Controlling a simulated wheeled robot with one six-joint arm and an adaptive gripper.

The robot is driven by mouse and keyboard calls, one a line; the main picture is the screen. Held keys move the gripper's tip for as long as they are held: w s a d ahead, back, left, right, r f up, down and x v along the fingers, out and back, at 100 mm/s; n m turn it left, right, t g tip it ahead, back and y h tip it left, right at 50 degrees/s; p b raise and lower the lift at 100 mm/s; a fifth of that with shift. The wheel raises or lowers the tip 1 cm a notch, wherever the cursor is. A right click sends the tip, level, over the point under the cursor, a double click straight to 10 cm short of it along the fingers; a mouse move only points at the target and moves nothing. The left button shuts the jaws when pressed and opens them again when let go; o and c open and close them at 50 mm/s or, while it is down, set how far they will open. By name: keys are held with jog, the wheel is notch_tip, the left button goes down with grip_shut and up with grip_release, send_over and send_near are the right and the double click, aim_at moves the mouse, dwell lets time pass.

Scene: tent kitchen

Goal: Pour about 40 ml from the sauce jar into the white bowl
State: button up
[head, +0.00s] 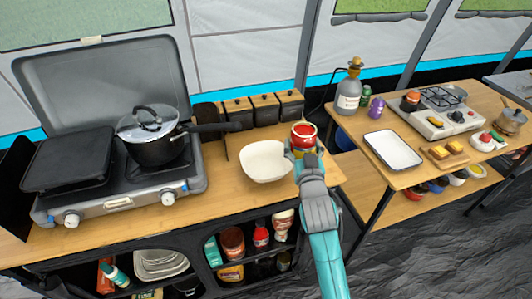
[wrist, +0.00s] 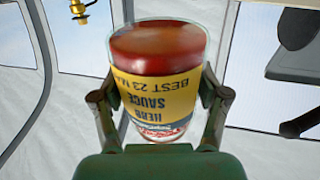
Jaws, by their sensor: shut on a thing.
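The sauce jar (head: 303,132) shows red at its top and has a yellow band. My gripper (head: 306,152) is shut around its sides, just right of the white bowl (head: 265,162). In the wrist view the jar (wrist: 158,88) sits between both fingers (wrist: 158,108); its yellow label reads "HERB SAUCE" upside down, and the red sauce shows through clear glass. The jar looks about upright, and I see no stream leaving it. The bowl stands on the wooden counter and its visible inside looks empty. My gripper and arm hide part of the counter below the jar.
A camping stove (head: 120,200) with a lidded pot (head: 155,140) stands left of the bowl. Dark canisters (head: 264,108) line the back. A side table to the right holds a white tray (head: 393,150) and a gas bottle (head: 348,95). Bare counter lies left of the bowl.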

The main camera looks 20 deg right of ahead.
jog(key=shift+a+r+n, duration=0.1)
jog(key=shift+r+n, duration=0.1)
jog(key=shift+n, duration=0.1)
jog(key=shift+w+a+r+n+g, duration=0.15)
jog(key=shift+a+n+g, duration=0.1)
jog(key=shift+n, duration=0.5)
jog(key=shift+w+a+r+n+g, duration=0.1)
jog(key=shift+a+n+g, duration=0.15)
jog(key=shift+n, duration=0.5)
jog(key=shift+w+a+r+n+g, duration=0.1)
jog(key=shift+w+a+n+g, duration=0.15)
jog(key=shift+n, duration=0.45)
jog(key=shift+w+a+n+g, duration=0.15)
jog(key=shift+a+n, duration=0.1)
jog(key=shift+n, duration=0.45)
jog(key=shift+a+n+h+p, duration=0.1)
jog(key=shift+n+h+p, duration=0.25)
jog(key=shift+n, duration=0.35)
jog(key=shift+w+a+g, duration=0.3)
jog(key=shift+w+a, duration=0.35)
jog(key=shift+n, duration=0.3)
jog(key=shift+w+a+f, duration=0.15)
jog(key=shift+a+f, duration=0.05)
jog(key=shift+a, duration=0.05)
